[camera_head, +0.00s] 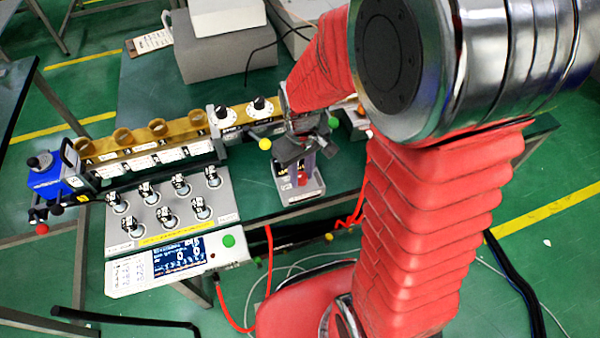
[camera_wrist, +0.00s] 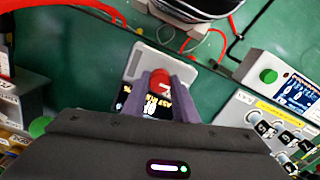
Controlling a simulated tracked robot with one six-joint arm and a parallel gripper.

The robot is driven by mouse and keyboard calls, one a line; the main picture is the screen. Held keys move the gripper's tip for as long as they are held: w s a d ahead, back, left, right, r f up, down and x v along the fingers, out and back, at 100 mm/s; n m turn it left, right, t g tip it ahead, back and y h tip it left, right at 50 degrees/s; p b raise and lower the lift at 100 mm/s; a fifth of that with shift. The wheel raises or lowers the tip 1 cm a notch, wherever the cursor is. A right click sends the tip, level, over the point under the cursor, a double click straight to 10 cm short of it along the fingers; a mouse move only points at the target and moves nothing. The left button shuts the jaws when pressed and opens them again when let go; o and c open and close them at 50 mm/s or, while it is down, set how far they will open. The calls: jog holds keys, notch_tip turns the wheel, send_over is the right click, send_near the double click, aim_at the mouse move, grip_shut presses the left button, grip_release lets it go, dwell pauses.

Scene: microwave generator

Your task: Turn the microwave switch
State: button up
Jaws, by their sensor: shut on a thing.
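The microwave switch is a small box (camera_head: 306,193) with a red knob (camera_head: 302,179) and a dark display, on the green table near its front edge. In the wrist view the box (camera_wrist: 148,62) lies below my gripper, and the red knob (camera_wrist: 160,79) shows between the fingertips. My gripper (camera_wrist: 161,84) is shut on the red knob, with one purple finger on either side. In the head view my gripper (camera_head: 303,165) reaches down over the box from behind. The display is partly hidden by the fingers.
Left of the switch is a grey panel (camera_head: 150,212) with several black knobs, above a unit with a blue screen (camera_head: 180,255). A brass waveguide row (camera_head: 150,136) runs behind. A blue device (camera_head: 60,182) stands far left. Red cables hang at the front edge.

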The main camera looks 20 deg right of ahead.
aim_at(301, 176)
jog(key=shift+w, duration=0.15)
jog(key=o, duration=1)
jog(key=shift+o, duration=0.2)
notch_tip(301, 176, up, 14)
jog(key=shift+f, duration=0.15)
dwell(0.3)
jog(key=s+r+m+t, duration=0.3)
jog(key=s+r+t, duration=0.2)
jog(key=s, duration=0.6)
jog(key=shift+s+a+r+t, duration=0.15)
jog(key=shift+s+r+t, duration=0.2)
jog(key=shift+r, duration=0.95)
